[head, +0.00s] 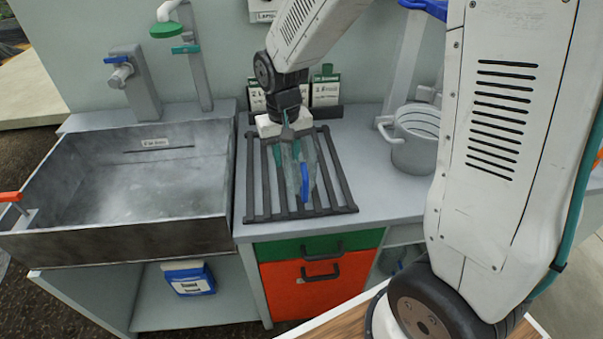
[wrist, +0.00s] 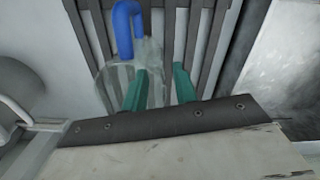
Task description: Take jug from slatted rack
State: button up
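A clear, see-through jug (head: 300,180) with a blue handle (head: 305,182) stands on the dark slatted rack (head: 254,180). In the wrist view the jug (wrist: 112,82) and its blue handle (wrist: 123,20) show over the slats (wrist: 205,40). My gripper (head: 289,142) points down at the jug from above. In the wrist view my gripper's teal fingers (wrist: 160,86) are apart, with a gap between them. The left finger overlaps the jug and the right one is by its right side. I cannot tell whether either touches the jug.
A deep grey sink (head: 150,180) adjoins the rack on the left. A grey metal pot (head: 415,138) stands on the counter to the right. Labelled green-and-white boxes (head: 326,90) stand behind the rack. Green and orange drawers (head: 315,290) are below.

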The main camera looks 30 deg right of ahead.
jog(key=shift+f, duration=1.6)
grip_shut()
jog(key=shift+r, duration=0.1)
